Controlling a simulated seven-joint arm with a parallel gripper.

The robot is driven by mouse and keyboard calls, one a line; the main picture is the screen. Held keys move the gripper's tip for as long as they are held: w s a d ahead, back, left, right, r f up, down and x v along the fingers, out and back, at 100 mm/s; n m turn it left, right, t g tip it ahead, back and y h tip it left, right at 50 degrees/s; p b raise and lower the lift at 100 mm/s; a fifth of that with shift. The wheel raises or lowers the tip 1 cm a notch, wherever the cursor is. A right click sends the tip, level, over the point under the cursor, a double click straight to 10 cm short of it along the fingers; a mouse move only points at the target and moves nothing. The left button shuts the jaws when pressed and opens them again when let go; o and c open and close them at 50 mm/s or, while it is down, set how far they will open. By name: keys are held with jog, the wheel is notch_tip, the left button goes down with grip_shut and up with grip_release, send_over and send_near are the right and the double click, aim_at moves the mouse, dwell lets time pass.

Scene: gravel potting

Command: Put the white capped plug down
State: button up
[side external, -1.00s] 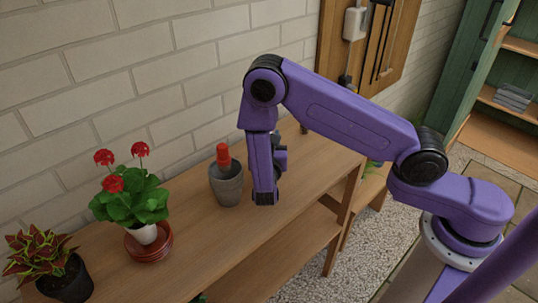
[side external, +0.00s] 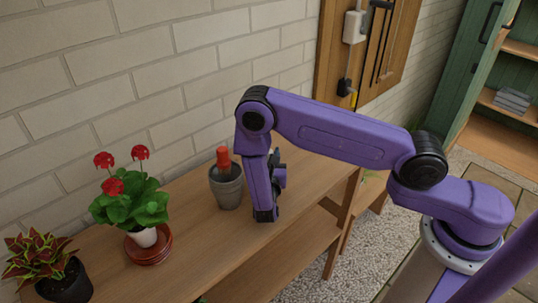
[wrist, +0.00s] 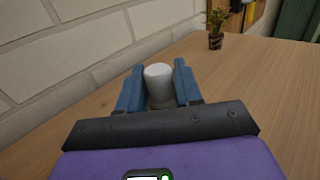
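The white capped plug (wrist: 158,72) stands upright between the two blue fingers of my gripper (wrist: 160,88) in the wrist view. Its rounded white top shows above a greyer lower part. The fingers sit close against both sides of it, and my gripper looks shut on it. The hand is low over the wooden bench (side external: 190,240) and points level along it. The foot of the plug is hidden by the hand, so I cannot tell whether it touches the bench. In the side view my forearm and wrist hide the fingers and plug.
A grey pot (side external: 227,190) with a red-topped object (side external: 223,158) stands just left of my wrist. A red-flowered plant (side external: 130,205) and a dark-leaved plant (side external: 45,262) are further left. A small potted plant (wrist: 216,28) stands far ahead. The brick wall borders the bench.

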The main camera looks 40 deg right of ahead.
jog(key=o, duration=0.3)
jog(key=shift+r, duration=0.1)
jog(key=v, duration=1.2)
jog(key=shift+r, duration=0.1)
jog(key=s+d+r+m+g+y, duration=0.1)
jog(key=s+d+r+m+g, duration=0.55)
jog(key=r+m+g, duration=0.2)
jog(key=s+d+r+m+g+y, duration=0.1)
jog(key=s+r+m+y, duration=0.1)
jog(key=s+y, duration=0.2)
jog(key=s+d+r+m+g+y, duration=0.1)
jog(key=s+r+m+y, duration=0.1)
jog(key=s+y, duration=0.2)
jog(key=s+d+r+m+g+y, duration=0.1)
jog(key=s+r+m+g+y, duration=0.1)
jog(key=s, duration=0.7)
jog(key=shift+s+d+r+y, duration=0.1)
jog(key=shift+s+r+y, duration=0.15)
jog(key=shift+y, duration=0.3)
jog(key=shift+s+r+y, duration=0.1)
jog(key=shift+r+y, duration=0.25)
jog(key=shift+y, duration=0.2)
